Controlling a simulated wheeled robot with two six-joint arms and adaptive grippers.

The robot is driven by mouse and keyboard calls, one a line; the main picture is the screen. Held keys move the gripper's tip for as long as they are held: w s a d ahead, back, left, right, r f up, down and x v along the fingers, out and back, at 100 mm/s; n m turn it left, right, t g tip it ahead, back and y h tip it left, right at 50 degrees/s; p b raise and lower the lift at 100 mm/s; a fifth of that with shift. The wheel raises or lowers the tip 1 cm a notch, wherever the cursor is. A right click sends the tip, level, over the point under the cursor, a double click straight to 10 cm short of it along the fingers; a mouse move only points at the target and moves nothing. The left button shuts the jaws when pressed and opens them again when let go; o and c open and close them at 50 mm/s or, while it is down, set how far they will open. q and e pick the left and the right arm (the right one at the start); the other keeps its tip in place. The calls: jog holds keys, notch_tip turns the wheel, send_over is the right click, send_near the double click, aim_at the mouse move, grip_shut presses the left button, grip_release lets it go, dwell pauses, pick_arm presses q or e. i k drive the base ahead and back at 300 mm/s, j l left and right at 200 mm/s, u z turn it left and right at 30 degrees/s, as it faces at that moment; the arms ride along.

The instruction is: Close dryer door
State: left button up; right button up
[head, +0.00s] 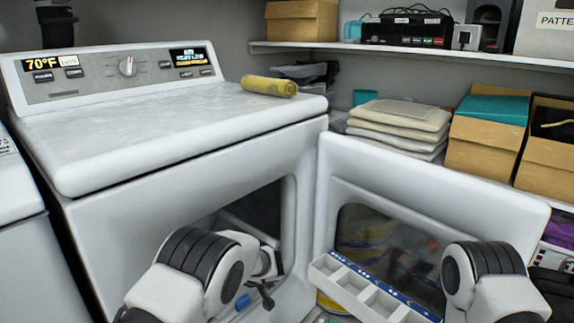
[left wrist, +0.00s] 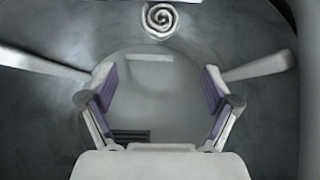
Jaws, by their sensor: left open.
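The white dryer (head: 190,165) stands at the left with its front opening (head: 250,215) uncovered. Its door (head: 425,180) is swung wide open to the right, with a dark window (head: 385,245) in it. My left arm is in front of the opening. My left gripper (left wrist: 158,88) is open and empty in the left wrist view, facing the inside of the grey drum (left wrist: 250,110). My right arm is in front of the door's lower right part. My right gripper does not show.
A white compartment tray (head: 345,285) is low in front of the door. A yellow rolled item (head: 269,86) lies on the dryer top. Folded cloths (head: 400,118) and boxes (head: 487,135) fill the shelf behind the door. Another white appliance (head: 25,225) stands at the left.

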aim_at(395, 216)
jog(key=k+l, duration=0.2)
jog(key=l, duration=0.15)
jog(key=k+l, duration=0.15)
jog(key=l, duration=0.2)
jog(key=k+l, duration=0.2)
jog(key=l, duration=0.15)
